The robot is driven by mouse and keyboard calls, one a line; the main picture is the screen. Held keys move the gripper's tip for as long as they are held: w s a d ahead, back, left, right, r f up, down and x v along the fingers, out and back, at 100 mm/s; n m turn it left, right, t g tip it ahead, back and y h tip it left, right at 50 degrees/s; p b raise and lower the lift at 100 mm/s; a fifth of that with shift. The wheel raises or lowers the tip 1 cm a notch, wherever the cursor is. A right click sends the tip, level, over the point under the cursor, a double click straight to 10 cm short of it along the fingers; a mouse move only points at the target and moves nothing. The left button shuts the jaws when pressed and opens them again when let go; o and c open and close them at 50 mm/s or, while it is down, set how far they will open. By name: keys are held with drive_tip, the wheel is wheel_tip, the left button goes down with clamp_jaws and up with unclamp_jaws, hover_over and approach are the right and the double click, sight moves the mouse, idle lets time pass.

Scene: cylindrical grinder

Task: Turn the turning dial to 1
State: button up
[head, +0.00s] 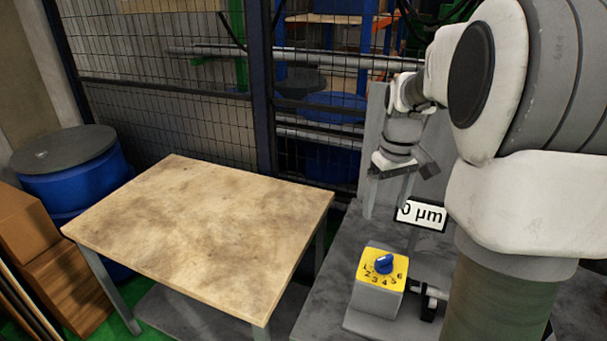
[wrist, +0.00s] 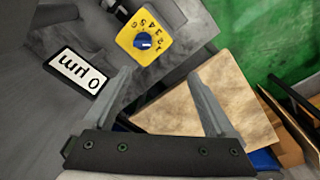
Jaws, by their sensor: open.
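The turning dial is a blue knob (head: 384,264) on a yellow plate numbered 1 to 6, on top of a grey box (head: 376,299). In the wrist view the knob (wrist: 144,41) lies beyond the fingertips, near the top. I cannot tell for sure which number it points at. My gripper (head: 386,210) hangs above and behind the dial in the head view, fingers pointing down. In the wrist view my gripper (wrist: 160,75) has its two fingers wide apart with nothing between them. It is not touching the dial.
A white display reading 0 µm (head: 422,214) stands behind the dial, close to my gripper. A dark fitting (head: 431,300) sticks out right of the box. A bare wooden table (head: 200,225) stands to the left. A mesh fence (head: 165,100) and blue barrel (head: 75,180) are behind.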

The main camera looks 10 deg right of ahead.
hover_over(386, 258)
wheel_tip(386, 258, down, 4)
drive_tip(key=shift+n+g, duration=0.4)
wheel_tip(386, 258, down, 18)
drive_tip(key=shift+r, duration=0.1)
drive_tip(key=c, duration=1.3)
